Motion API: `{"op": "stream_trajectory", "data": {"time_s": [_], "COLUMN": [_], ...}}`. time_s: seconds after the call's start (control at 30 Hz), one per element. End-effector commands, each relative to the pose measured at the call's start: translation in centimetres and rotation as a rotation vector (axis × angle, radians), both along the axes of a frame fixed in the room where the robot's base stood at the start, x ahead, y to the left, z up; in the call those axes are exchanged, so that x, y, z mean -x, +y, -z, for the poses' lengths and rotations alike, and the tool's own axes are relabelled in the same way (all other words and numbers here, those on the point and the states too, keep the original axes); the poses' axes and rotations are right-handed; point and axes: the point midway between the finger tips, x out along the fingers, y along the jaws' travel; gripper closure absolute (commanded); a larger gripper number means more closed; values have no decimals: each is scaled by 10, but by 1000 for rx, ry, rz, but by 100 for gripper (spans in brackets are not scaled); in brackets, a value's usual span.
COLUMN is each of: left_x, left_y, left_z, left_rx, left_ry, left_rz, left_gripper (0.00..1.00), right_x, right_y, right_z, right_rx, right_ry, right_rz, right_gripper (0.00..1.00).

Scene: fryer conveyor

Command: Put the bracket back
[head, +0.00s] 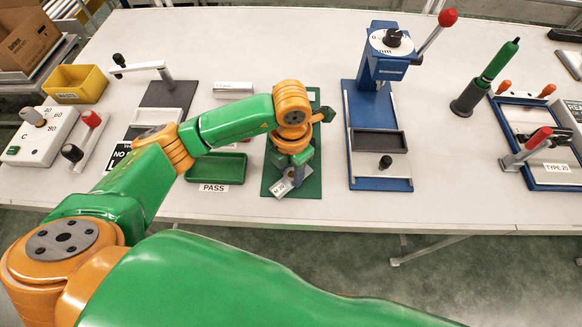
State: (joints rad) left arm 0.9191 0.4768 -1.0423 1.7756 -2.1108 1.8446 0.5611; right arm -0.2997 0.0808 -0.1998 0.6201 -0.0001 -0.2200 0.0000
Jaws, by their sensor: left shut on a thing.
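My left gripper (299,172) points down over a narrow green board (312,188) near the table's front edge. It is shut on a small grey metal piece, which looks like the bracket (288,186). The piece sits tilted low at the fingertips, close to the board's front end, with a white label reading about "M 20" beside it. My wrist hides most of the piece, so I cannot tell whether it touches the board. My right gripper is not in view.
A green PASS tray (217,180) lies left of the board. A blue press (381,150) with a lever stands close on the right. A lever clamp fixture (160,95) stands further left. A bare table strip lies right of the press.

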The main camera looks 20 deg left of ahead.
Motion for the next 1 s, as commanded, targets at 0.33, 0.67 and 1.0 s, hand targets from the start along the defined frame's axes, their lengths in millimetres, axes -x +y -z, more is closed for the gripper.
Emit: {"op": "stream_trajectory", "data": {"time_s": [0.33, 0.67, 1.0], "left_x": [0, 0, -2], "left_y": [0, -1, 0], "left_z": [3, -5, -86], "left_rx": [1, 1, 1], "left_ry": [0, 0, -8], "left_rz": [0, 0, 0], "left_gripper": [26, 26, 26], "right_x": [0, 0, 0], "right_y": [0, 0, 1], "right_z": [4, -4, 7], "right_rx": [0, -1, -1], "right_ry": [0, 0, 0], "right_rz": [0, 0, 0], "right_gripper": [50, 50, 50]}}
